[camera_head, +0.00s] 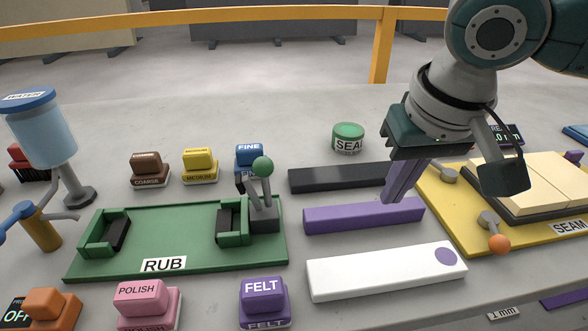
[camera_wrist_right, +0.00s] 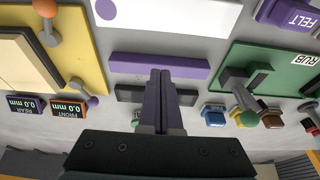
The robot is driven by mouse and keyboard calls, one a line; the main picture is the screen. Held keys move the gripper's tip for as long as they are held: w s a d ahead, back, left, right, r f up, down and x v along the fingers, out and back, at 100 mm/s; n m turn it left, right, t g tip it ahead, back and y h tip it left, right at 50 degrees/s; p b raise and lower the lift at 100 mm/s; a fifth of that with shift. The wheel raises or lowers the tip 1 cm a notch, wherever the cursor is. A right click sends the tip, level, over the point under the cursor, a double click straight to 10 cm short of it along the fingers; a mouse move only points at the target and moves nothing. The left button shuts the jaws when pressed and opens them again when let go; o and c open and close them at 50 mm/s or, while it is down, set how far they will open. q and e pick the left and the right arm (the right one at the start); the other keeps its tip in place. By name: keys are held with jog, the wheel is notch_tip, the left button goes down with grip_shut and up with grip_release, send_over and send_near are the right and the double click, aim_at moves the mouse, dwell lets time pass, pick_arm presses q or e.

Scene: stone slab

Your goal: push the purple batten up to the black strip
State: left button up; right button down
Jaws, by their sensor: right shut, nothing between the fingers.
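The purple batten (camera_head: 330,217) lies on the slab, with the black strip (camera_head: 335,178) parallel behind it. A grey gap shows between them. My right gripper (camera_head: 388,198) is shut and empty. Its purple fingers point down at the right part of the batten in the head view and hide some of the black strip's right end. In the wrist view the fingertips (camera_wrist_right: 160,74) overlap the edge of the batten (camera_wrist_right: 190,68) that faces the black strip (camera_wrist_right: 128,93). I cannot tell whether they touch the batten. My left gripper is not in view.
A white board (camera_head: 370,273) with a purple dot lies in front of the batten. The green RUB fixture (camera_head: 180,268) is on the left, and the yellow SEAM fixture (camera_head: 450,215) on the right. A green-lidded SEAM tin (camera_head: 348,138) stands behind the strip.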

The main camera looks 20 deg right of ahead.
aim_at(369, 232)
jog(key=b+x, duration=0.2)
jog(key=x, duration=0.7)
jog(key=shift+f, duration=0.25)
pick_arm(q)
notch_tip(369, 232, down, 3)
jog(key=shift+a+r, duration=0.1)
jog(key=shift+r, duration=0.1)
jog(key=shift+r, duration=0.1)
